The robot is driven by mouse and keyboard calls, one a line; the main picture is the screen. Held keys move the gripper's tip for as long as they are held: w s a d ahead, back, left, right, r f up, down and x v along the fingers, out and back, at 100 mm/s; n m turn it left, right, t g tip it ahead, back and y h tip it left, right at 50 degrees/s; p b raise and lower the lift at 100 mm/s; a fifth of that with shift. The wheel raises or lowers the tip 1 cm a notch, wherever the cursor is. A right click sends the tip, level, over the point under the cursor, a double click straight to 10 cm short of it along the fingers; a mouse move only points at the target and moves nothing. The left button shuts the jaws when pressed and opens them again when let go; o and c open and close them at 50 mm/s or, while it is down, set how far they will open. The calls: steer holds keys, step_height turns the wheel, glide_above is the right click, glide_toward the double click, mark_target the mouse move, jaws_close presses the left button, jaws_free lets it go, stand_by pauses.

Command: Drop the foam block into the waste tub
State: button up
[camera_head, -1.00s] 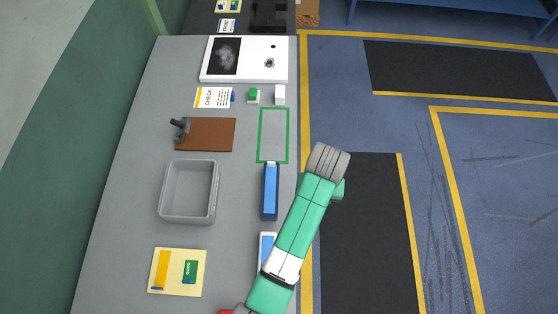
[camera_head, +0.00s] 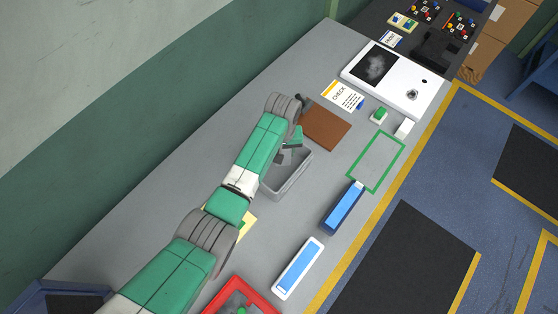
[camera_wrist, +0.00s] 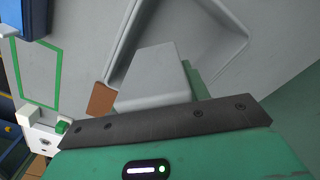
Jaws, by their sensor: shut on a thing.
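The grey open tub (camera_head: 297,178), which I take for the waste tub, stands on the bench. My arm covers its far left part. My gripper (camera_head: 289,151) is at the tub's upper end, over the rim or opening. It is shut on a light grey block, taken as the foam block (camera_wrist: 155,82), which fills the middle of the wrist view. Behind the block the wrist view shows the tub's rim and inner walls (camera_wrist: 205,28). The block appears to be above the tub; its height over the floor of the tub cannot be told.
A brown board (camera_head: 326,126) lies just beyond the tub. A blue block (camera_head: 344,206) and a white-and-blue one (camera_head: 298,267) lie to the right. A red-rimmed tray (camera_head: 238,290) is in front. A green outline (camera_head: 392,142) on the bench is empty.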

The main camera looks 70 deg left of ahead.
step_height(320, 180, down, 6)
steer(key=b, duration=0.6)
steer(key=shift+r, duration=0.1)
steer(key=o, duration=1.3)
step_height(320, 180, up, 8)
steer(key=shift+f, duration=0.1)
steer(key=shift+p, duration=0.3)
